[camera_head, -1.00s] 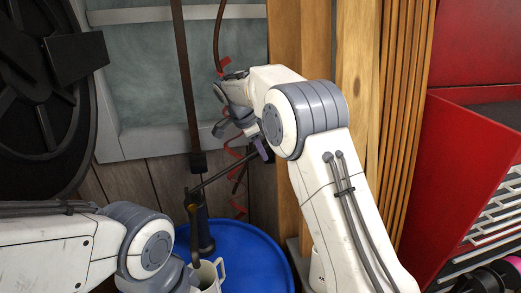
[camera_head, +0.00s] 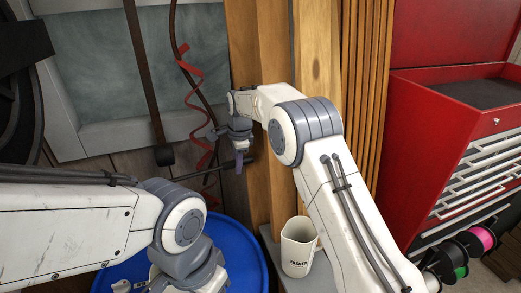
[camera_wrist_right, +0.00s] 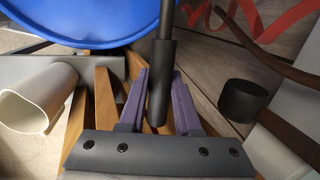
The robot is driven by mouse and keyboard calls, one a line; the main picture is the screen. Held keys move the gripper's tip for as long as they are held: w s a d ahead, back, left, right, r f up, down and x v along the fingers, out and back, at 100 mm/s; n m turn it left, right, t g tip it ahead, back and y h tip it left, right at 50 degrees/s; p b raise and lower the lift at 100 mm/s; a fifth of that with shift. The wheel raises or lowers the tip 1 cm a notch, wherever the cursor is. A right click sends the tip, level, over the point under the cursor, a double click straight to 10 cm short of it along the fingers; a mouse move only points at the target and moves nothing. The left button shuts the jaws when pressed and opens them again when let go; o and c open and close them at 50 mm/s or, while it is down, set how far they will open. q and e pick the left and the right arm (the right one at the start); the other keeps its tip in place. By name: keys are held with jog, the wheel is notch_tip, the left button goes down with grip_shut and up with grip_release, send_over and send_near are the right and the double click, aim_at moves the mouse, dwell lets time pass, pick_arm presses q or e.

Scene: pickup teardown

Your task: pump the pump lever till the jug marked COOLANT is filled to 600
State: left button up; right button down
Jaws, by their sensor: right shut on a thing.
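My right gripper (camera_head: 240,163) is shut on the dark pump lever (camera_head: 218,168), which slopes slightly upward to the right. In the right wrist view, the purple fingers (camera_wrist_right: 159,95) stand on both sides of the lever's black grip (camera_wrist_right: 161,80). A white jug (camera_head: 298,248) with lettering that looks like WASHER stands right of the blue drum; it also shows in the right wrist view (camera_wrist_right: 38,100). I see no jug marked COOLANT and no fill level. My left arm covers much of the drum, and its gripper is not in view.
The blue drum (camera_head: 238,250) stands at the lower middle, and its edge shows in the right wrist view (camera_wrist_right: 90,22). Wooden boards rise behind my right arm. A red tool chest (camera_head: 430,130) and spools (camera_head: 480,238) stand at the right.

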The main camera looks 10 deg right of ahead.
aim_at(248, 162)
notch_tip(248, 162, down, 9)
jog(key=g+y+b, duration=0.1)
jog(key=y+b, duration=0.2)
jog(key=b, duration=0.1)
jog(key=shift+a+r+y, duration=0.2)
jog(key=shift+a+y, duration=0.15)
jog(key=shift+y, duration=0.05)
jog(key=shift+s, duration=0.1)
jog(key=c, duration=0.6)
grip_release()
jog(key=b+v, duration=0.2)
jog(key=v, duration=0.8)
jog(key=shift+d+r, duration=0.1)
jog(key=shift+r, duration=0.15)
